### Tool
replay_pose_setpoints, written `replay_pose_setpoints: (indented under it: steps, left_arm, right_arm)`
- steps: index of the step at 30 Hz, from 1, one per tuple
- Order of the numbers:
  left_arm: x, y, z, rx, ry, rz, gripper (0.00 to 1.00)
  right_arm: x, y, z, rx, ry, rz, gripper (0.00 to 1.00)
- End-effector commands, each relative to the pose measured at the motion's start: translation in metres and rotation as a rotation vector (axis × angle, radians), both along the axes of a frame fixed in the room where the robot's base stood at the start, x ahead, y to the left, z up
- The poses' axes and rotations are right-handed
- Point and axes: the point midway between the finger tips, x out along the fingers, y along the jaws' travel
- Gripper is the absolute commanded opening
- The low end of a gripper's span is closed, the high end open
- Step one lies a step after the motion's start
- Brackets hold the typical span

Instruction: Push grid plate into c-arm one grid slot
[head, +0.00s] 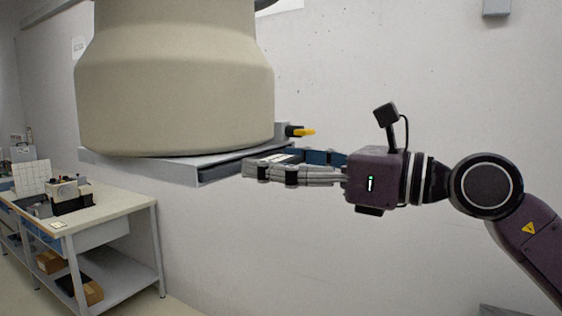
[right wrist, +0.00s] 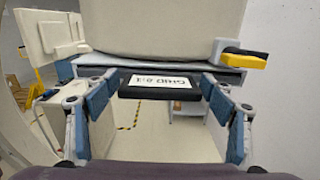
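The c-arm's beige drum-shaped housing (head: 175,85) hangs at upper left, with a flat grey slot tray (head: 140,166) under it. The tray's open front also shows in the right wrist view (right wrist: 90,67). The dark grid plate (right wrist: 130,91), with a white "GRID" label, lies flat at the slot mouth. How deep it sits inside is hard to tell. My right gripper (head: 255,170) reaches in level from the right. In the right wrist view its blue-padded fingers (right wrist: 160,88) bracket the plate's two side edges and appear to touch them. My left gripper is out of view.
A yellow-tipped lever (head: 303,132) sticks out beside the housing, just above the right fingers. A workbench (head: 115,205) with equipment stands at lower left. A plain wall is behind my right arm, and the space below the tray is free.

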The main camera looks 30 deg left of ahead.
Motion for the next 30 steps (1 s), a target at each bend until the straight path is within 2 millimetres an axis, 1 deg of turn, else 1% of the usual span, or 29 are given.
replay_pose_setpoints:
  steps: [10, 14, 17, 24, 27, 30]
  left_arm:
    - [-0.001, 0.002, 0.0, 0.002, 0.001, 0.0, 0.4]
    - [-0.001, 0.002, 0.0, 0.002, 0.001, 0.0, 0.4]
    - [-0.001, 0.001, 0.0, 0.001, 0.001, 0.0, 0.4]
    - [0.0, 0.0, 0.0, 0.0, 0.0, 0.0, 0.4]
    - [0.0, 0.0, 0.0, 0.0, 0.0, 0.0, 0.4]
    - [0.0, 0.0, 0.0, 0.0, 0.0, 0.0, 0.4]
  right_arm:
    - [0.0, -0.001, -0.003, -0.006, 0.001, 0.0, 0.85]
    - [0.001, -0.011, -0.002, -0.004, 0.001, -0.002, 0.85]
    - [0.002, -0.028, -0.002, -0.002, 0.001, -0.003, 0.85]
    - [0.001, -0.08, -0.002, -0.002, 0.0, -0.003, 0.85]
    - [0.001, -0.098, -0.002, -0.001, 0.001, -0.002, 0.85]
    - [0.001, -0.11, -0.002, 0.0, 0.001, -0.002, 0.85]
